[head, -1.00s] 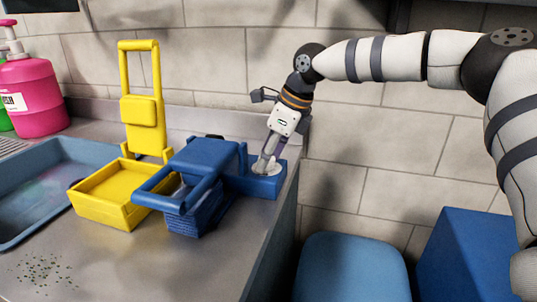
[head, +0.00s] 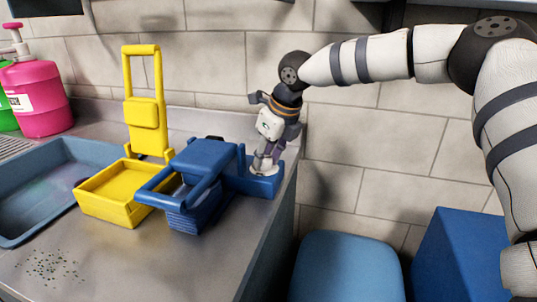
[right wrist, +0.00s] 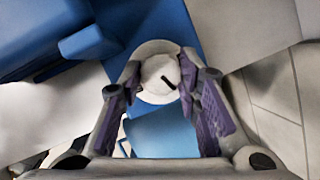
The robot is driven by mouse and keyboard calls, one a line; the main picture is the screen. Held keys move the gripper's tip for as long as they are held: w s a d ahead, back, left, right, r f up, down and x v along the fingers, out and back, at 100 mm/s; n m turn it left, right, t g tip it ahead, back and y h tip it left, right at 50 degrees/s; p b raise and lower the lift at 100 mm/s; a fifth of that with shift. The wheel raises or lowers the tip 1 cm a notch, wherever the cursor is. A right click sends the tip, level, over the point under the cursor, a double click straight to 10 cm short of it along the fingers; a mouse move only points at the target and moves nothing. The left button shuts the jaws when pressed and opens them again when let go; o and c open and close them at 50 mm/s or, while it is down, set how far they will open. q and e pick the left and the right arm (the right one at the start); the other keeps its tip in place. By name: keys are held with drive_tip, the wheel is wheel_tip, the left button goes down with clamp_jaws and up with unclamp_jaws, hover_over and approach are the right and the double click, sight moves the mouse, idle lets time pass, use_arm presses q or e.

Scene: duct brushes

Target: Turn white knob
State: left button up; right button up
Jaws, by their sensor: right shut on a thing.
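The white knob (right wrist: 158,76) is round with a dark pointer mark. It sits on the flat blue base (head: 268,186) of a blue device at the counter's right end. In the head view the knob (head: 263,172) is partly covered by my right gripper (head: 265,162), which comes down on it from above. In the right wrist view my right gripper (right wrist: 158,84) has one finger on each side of the knob and is shut on it. The dark mark points to the lower right in that view. My left gripper is in neither view.
The blue device's raised lid and handle (head: 205,158) stand just left of the knob. A yellow basket device (head: 108,215), a blue-grey tray (head: 28,235) and a pink pump bottle (head: 35,98) are farther left. A tiled wall (head: 370,130) is behind. Blue bins (head: 345,265) stand off the counter at right.

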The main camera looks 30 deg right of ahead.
drive_tip(key=m+h, duration=0.1)
drive_tip(key=m, duration=0.3)
drive_tip(key=shift+a+m+h, duration=0.1)
drive_tip(key=shift+m+h, duration=0.2)
drive_tip(key=shift+h, duration=0.1)
drive_tip(key=shift+w+m+g+h, duration=0.1)
drive_tip(key=shift+m+g+h, duration=0.25)
drive_tip(key=shift+m, duration=0.95)
drive_tip(key=shift+m+g+h, duration=0.15)
drive_tip(key=shift+m+h, duration=0.4)
drive_tip(key=shift+m, duration=0.75)
drive_tip(key=o, duration=1.1)
drive_tip(key=shift+a, duration=0.1)
